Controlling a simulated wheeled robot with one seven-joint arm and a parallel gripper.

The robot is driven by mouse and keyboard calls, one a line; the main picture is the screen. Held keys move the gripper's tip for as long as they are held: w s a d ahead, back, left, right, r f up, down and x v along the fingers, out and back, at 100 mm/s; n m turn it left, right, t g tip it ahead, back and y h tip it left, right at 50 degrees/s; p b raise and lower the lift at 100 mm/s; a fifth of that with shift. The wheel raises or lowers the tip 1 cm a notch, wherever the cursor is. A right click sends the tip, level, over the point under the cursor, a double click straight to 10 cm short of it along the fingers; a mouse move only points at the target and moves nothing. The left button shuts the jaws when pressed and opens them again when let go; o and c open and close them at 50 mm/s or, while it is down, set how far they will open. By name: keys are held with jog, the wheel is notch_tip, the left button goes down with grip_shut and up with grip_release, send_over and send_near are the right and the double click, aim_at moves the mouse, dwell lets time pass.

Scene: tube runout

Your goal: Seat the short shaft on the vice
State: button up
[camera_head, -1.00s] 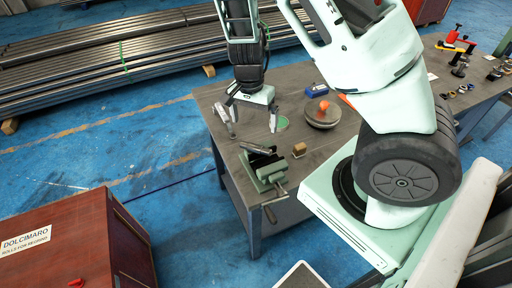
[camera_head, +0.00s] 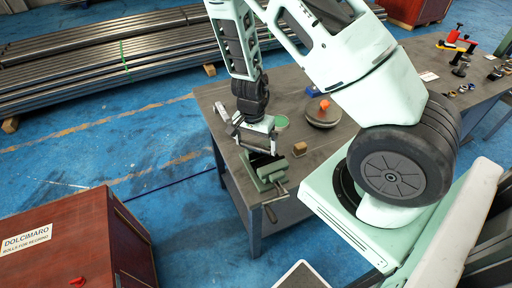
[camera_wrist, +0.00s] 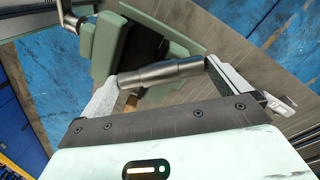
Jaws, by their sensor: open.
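The short shaft (camera_wrist: 160,74) is a grey metal cylinder with a step in its diameter. In the wrist view it lies crosswise between my two fingertips, in front of the vice's dark jaw gap. Its ends are close to the fingers; I cannot tell whether they touch. The green vice (camera_head: 268,176) stands at the table's near left corner, and its jaw blocks fill the top of the wrist view (camera_wrist: 101,45). My gripper (camera_head: 254,138) is open, low over the vice. In the head view it hides most of the shaft, and contact between shaft and vice is unclear.
A small tan block (camera_head: 300,148) sits right of the vice. A round grey disc with an orange knob (camera_head: 322,113) and a green disc (camera_head: 281,122) lie behind it. The vice's handle (camera_head: 271,212) sticks out past the table's edge. Small parts lie far right.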

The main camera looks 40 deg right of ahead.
aim_at(256, 145)
jog(key=c, duration=1)
notch_tip(256, 145, up, 10)
jog(key=shift+r+p, duration=0.1)
jog(key=shift+p, duration=0.3)
jog(key=o, duration=0.4)
jog(key=c, duration=0.3)
